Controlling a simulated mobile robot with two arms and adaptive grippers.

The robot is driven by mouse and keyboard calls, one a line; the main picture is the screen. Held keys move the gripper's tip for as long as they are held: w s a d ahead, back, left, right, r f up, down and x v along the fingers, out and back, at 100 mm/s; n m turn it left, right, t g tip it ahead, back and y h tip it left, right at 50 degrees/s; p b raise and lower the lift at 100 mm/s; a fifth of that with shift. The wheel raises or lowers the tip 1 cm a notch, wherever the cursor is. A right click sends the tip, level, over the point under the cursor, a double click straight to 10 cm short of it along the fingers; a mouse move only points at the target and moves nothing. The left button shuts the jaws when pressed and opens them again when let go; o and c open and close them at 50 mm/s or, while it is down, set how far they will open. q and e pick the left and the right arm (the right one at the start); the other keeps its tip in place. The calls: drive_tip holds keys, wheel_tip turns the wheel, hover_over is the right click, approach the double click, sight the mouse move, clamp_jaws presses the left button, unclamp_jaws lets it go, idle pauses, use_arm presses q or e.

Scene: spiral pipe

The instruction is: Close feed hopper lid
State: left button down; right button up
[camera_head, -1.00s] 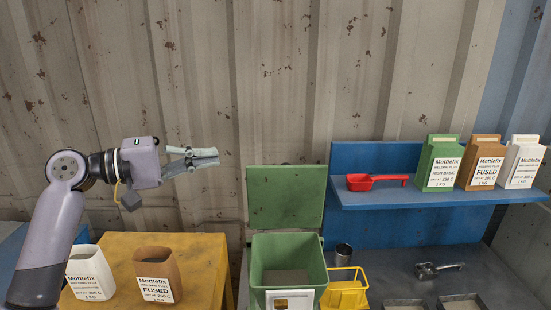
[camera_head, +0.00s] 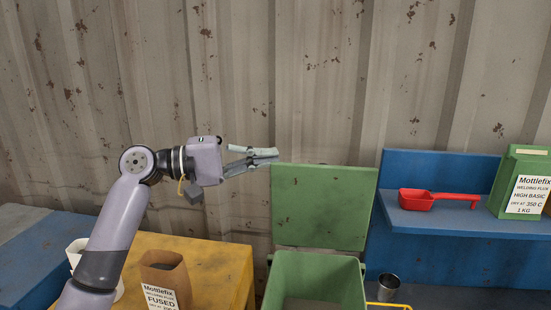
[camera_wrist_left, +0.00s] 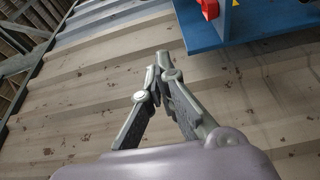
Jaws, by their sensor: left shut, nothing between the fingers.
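The green feed hopper (camera_head: 346,271) stands at the bottom centre of the head view, with its top open. Its green lid (camera_head: 356,206) stands upright behind the opening. My left gripper (camera_head: 276,154) is shut and empty, at the height of the lid's top edge. Its tips overlap the lid's upper left corner in the picture; I cannot tell whether they touch it. In the left wrist view the shut fingers (camera_wrist_left: 157,68) show against the corrugated wall, with no lid in sight. My right gripper is in neither view.
A yellow table (camera_head: 226,262) at the left carries a brown flux bag (camera_head: 163,274) and a white one (camera_head: 76,250) partly behind my arm. A blue shelf (camera_head: 440,226) at the right holds a red scoop (camera_head: 418,201) and a green bag (camera_head: 516,173). A metal cup (camera_head: 388,284) stands below it.

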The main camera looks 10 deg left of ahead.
use_arm(q)
drive_tip(key=s+d+p, duration=0.1)
drive_tip(key=d+p, duration=0.4)
drive_tip(key=d, duration=0.2)
drive_tip(key=shift+s+d, duration=0.3)
drive_tip(key=shift+s, duration=0.05)
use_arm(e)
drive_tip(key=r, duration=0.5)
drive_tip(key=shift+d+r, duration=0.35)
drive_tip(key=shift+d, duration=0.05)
use_arm(q)
drive_tip(key=shift+w, duration=0.1)
